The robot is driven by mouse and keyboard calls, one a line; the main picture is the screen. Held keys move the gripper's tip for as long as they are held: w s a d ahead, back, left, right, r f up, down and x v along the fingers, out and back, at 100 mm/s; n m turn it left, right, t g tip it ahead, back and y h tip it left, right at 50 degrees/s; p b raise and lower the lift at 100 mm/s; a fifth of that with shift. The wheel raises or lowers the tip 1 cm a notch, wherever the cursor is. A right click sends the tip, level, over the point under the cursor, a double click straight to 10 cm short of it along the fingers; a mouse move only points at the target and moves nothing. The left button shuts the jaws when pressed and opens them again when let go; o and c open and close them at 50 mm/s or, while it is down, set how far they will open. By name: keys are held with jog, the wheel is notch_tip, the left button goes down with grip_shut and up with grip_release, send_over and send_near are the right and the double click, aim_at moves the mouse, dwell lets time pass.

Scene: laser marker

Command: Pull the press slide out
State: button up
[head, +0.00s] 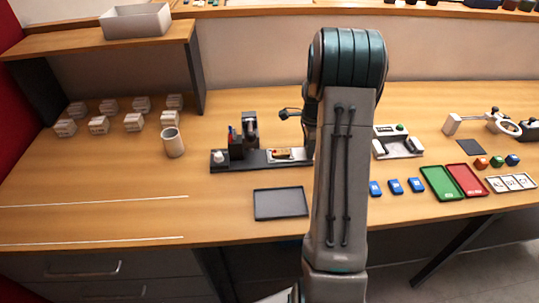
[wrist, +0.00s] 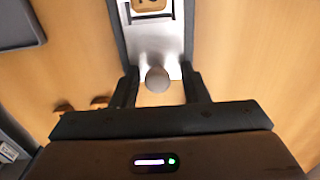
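The press slide (wrist: 158,42) is a silver plate in a dark channel, with a round grey knob (wrist: 157,79) at its near end in the wrist view. An orange-brown piece (wrist: 150,5) sits on the plate at the top edge. My gripper (wrist: 160,88) is open, with one dark finger on each side of the knob and a visible gap on both sides. I cannot tell its exact height over the knob. In the head view the slide (head: 287,156) lies at the right of the dark press base (head: 235,165); my arm hides the knob end and the fingers.
A dark tray (head: 281,204) lies in front of the press. A beige cup (head: 173,143) stands to the left. Right of my arm are a white fixture (head: 398,143), several blue blocks (head: 395,187), a green tray (head: 441,183) and a red tray (head: 467,181).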

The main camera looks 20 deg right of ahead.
jog(key=shift+s+a+f, duration=0.15)
jog(key=shift+s+f, duration=0.15)
jog(key=shift+f, duration=0.05)
jog(key=shift+w+r+p, duration=0.2)
jog(key=shift+r+p, duration=2.05)
jog(key=shift+r, duration=1.4)
